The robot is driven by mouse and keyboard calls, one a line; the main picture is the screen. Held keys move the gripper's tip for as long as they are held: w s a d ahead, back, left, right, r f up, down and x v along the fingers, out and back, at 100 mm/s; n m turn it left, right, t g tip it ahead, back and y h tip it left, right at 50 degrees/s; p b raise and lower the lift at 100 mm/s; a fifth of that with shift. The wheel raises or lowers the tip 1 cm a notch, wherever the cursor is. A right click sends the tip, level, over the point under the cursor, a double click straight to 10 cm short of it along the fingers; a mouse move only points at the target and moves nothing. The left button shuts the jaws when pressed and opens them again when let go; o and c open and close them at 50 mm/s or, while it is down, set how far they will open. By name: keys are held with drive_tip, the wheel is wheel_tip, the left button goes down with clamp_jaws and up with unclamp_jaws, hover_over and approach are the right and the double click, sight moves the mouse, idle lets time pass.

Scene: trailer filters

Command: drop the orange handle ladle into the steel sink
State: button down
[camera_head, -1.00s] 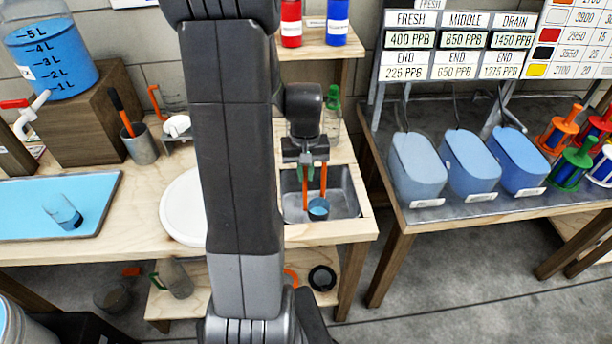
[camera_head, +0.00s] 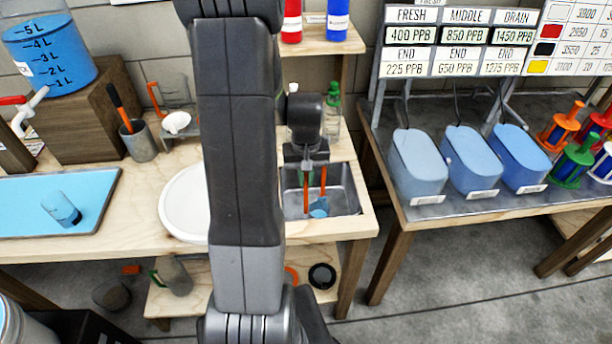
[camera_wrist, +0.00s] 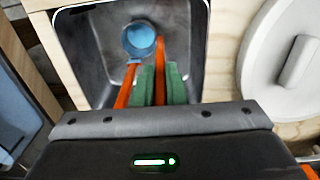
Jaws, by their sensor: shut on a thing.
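The orange handle ladle has a blue cup (camera_head: 319,207) that hangs low inside the steel sink (camera_head: 349,202). In the wrist view its orange handle (camera_wrist: 160,52) runs up from the blue cup between my green finger pads. My gripper (camera_wrist: 159,85) is shut on that handle, above the steel sink (camera_wrist: 95,45). A second orange strip (camera_wrist: 127,88) shows beside the left pad, and I cannot tell what it belongs to. I cannot tell whether the cup touches the sink floor.
A round white lid (camera_head: 184,205) lies left of the sink, partly behind my arm. A green-topped bottle (camera_head: 333,110) stands behind the sink. A cup with an orange-handled tool (camera_head: 139,143) and a blue tray (camera_head: 95,205) are further left. Blue tubs (camera_head: 470,160) stand on the right table.

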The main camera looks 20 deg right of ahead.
drive_tip(key=c, duration=1.5)
unclamp_jaws()
drive_tip(key=shift+r, duration=0.1)
wheel_tip(320, 180, up, 13)
drive_tip(key=shift+r+p, duration=0.1)
drive_tip(key=shift+p, duration=0.4)
drive_tip(key=shift+f, duration=0.2)
wheel_tip(320, 180, down, 12)
drive_tip(key=shift+f, duration=0.25)
drive_tip(key=shift+f+b, duration=0.3)
drive_tip(key=shift+b, duration=0.3)
drive_tip(key=shift+r+p, duration=0.4)
drive_tip(key=shift+r, duration=0.05)
